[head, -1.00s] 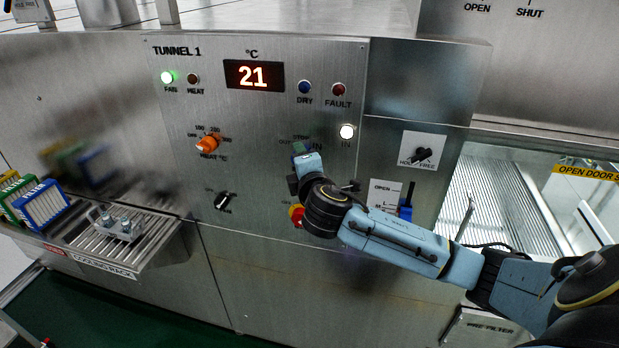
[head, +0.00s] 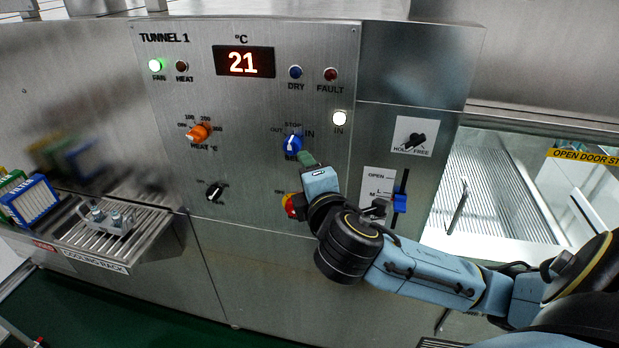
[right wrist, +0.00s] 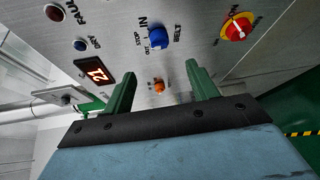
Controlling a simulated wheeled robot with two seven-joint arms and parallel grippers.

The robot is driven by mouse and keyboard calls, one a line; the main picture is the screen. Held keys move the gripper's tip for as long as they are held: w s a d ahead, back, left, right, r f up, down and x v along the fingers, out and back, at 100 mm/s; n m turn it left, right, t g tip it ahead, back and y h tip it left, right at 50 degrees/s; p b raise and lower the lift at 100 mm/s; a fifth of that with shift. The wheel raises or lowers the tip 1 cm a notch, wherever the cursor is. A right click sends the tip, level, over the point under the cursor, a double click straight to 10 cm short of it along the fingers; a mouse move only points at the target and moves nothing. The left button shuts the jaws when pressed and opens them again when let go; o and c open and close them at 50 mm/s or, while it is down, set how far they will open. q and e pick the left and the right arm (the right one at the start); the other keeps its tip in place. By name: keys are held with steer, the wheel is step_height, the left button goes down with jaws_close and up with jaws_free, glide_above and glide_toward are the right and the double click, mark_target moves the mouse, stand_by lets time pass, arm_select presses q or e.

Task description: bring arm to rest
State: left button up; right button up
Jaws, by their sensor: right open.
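My right gripper (right wrist: 160,92) is open and empty in the right wrist view, its two green fingers spread apart. In the head view the right gripper (head: 306,158) is just below and right of the blue belt knob (head: 292,145), in front of the TUNNEL 1 panel (head: 250,110). The blue knob also shows beyond and between the fingers in the right wrist view (right wrist: 159,38), apart from them. My right arm (head: 420,275) reaches in from the lower right. My left gripper is not in view.
A red and yellow stop knob (head: 290,205) is partly hidden by my arm. An orange heat knob (head: 198,133), black fan knob (head: 214,191) and blue-handled slider (head: 400,202) are nearby. A cooling rack (head: 150,212) juts out at left.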

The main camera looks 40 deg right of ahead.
stand_by(0.3)
step_height(320, 180, down, 39)
steer(key=d+m+g+y+b, duration=0.2)
steer(key=d+m+g+b, duration=0.15)
steer(key=g+b, duration=0.25)
steer(key=s+a+f+m+g+y+b, duration=0.1)
steer(key=s+f+m+g+b, duration=0.1)
steer(key=s+f, duration=0.7)
steer(key=s+a+f+m+g+y+b, duration=0.15)
steer(key=s+f, duration=0.25)
steer(key=f, duration=0.8)
steer(key=s+a+f+m+g+b, duration=0.1)
steer(key=s+a+f+m, duration=0.1)
steer(key=s+f, duration=0.3)
steer(key=s+a+f+m+g+y+b, duration=0.1)
steer(key=s+f, duration=0.5)
steer(key=s, duration=0.6)
steer(key=s+a+f+m+g+b, duration=0.2)
steer(key=s+f, duration=0.3)
steer(key=s, duration=0.4)
steer(key=shift+s+a+f+m, duration=0.2)
steer(key=shift+a+m, duration=0.2)
steer(key=shift+a, duration=0.2)
steer(key=shift+g+y, duration=0.25)
